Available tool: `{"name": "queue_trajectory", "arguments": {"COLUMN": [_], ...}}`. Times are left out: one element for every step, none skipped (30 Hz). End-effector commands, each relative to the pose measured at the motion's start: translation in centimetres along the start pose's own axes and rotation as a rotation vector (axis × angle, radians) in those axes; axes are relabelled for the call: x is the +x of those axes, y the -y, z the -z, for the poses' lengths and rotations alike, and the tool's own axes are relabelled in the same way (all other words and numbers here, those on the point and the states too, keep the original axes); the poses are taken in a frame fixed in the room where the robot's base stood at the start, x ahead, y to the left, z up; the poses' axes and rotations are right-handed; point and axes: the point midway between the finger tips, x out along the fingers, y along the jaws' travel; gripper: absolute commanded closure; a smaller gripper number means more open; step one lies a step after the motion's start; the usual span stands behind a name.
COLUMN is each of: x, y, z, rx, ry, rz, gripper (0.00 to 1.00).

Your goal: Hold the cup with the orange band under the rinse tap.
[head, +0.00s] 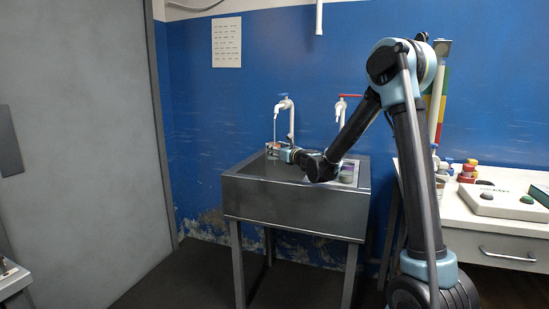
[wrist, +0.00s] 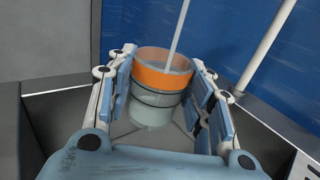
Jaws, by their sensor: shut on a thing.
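The cup with the orange band (wrist: 165,82) is upright between the fingers of my gripper (wrist: 168,104) in the wrist view. The fingers are shut on its sides, and its open rim faces up. A thin pale stream (wrist: 178,38) comes down from above into the cup's mouth. In the head view, my gripper (head: 277,151) is over the left part of the steel sink (head: 290,208), below the spout of the blue-handled tap (head: 284,104). The cup is too small there to make out well.
A second tap with a red handle (head: 348,96) stands to the right, behind my arm. A white worktop (head: 502,207) with several small coloured items is right of the sink. A grey door (head: 85,150) is at the left. The floor before the sink is clear.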

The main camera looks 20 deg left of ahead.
Motion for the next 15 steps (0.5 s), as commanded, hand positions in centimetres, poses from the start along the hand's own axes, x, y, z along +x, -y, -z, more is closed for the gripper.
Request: {"name": "queue_trajectory", "arguments": {"x": [0.0,0.0,0.0,0.0,0.0,0.0,0.0,0.0,0.0,0.0,-0.02,-0.07,-0.15,-0.24,-0.42], "y": [0.0,0.0,0.0,0.0,0.0,0.0,0.0,0.0,0.0,-0.01,-0.03,-0.12,-0.23,-0.38,-0.62], "z": [-0.01,-0.01,-0.01,-0.01,-0.01,-0.01,-0.01,-0.01,-0.01,-0.01,-0.01,-0.01,-0.01,-0.01,-0.01], "rx": [0.0,0.0,0.0,0.0,0.0,0.0,0.0,0.0,0.0,0.0,0.0,0.0,0.0,0.0,0.0], "ry": [0.0,0.0,0.0,0.0,0.0,0.0,0.0,0.0,0.0,0.0,0.0,0.0,0.0,0.0,0.0], "rz": [0.0,0.0,0.0,0.0,0.0,0.0,0.0,0.0,0.0,0.0,0.0,0.0,-0.001,-0.001,-0.001], "gripper": [0.82,0.82,0.82,0.82,0.82,0.82,0.82,0.82,0.82,0.82,0.82,0.82,0.82,0.82,0.82]}}
